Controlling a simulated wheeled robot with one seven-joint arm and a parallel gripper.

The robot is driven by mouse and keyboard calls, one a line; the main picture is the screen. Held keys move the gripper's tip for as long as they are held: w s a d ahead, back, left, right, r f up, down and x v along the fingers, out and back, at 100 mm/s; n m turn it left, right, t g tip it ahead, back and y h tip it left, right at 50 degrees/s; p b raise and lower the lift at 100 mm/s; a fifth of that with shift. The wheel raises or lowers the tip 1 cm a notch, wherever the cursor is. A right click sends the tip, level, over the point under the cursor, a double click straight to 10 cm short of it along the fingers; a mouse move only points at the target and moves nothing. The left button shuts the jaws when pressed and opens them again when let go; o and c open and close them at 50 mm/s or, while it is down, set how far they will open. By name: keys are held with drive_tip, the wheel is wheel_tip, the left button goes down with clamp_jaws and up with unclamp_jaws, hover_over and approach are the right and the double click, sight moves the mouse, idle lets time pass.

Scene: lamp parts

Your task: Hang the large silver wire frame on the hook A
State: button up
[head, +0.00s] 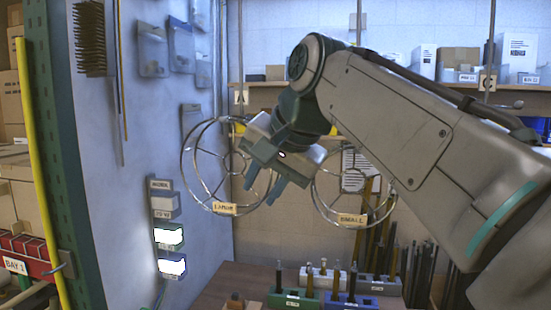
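The large silver wire frame (187,150), a round spoked ring with a tag reading LARGE, is upright left of centre. My gripper (263,187) is in front of its right side, fingers pointing down. The two fingers look spread, with the ring's right edge close to or between them; I cannot tell if they touch it. My gripper hides part of the ring. A small pale label (241,97) is on the shelf edge above, beside a thin vertical rod; its letter is too small to read. I cannot make out which hook is A.
A smaller wire frame (393,200), tagged SMALL, is upright just right of my gripper. Below are a green block (291,300), a blue block (350,301) and a white block on the bench. Dark rods stand at right. A grey panel (110,200) with lit boxes closes the left.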

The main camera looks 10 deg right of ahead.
drive_tip(key=p+v, duration=0.1)
drive_tip(key=v, duration=1.2)
drive_tip(key=w+d+f+n+g+h+b, duration=0.1)
drive_tip(key=d+f+n+h, duration=0.15)
drive_tip(key=f, duration=1.85)
drive_tip(key=s+d+f+n, duration=0.1)
drive_tip(key=s+f, duration=0.3)
drive_tip(key=f, duration=0.7)
drive_tip(key=s+d+f+n+g+h+b, duration=0.1)
drive_tip(key=s+d+f, duration=0.2)
drive_tip(key=f, duration=0.9)
drive_tip(key=shift+s+f+n+g, duration=0.15)
drive_tip(key=shift+s+n+g, duration=0.2)
drive_tip(key=shift+s, duration=0.2)
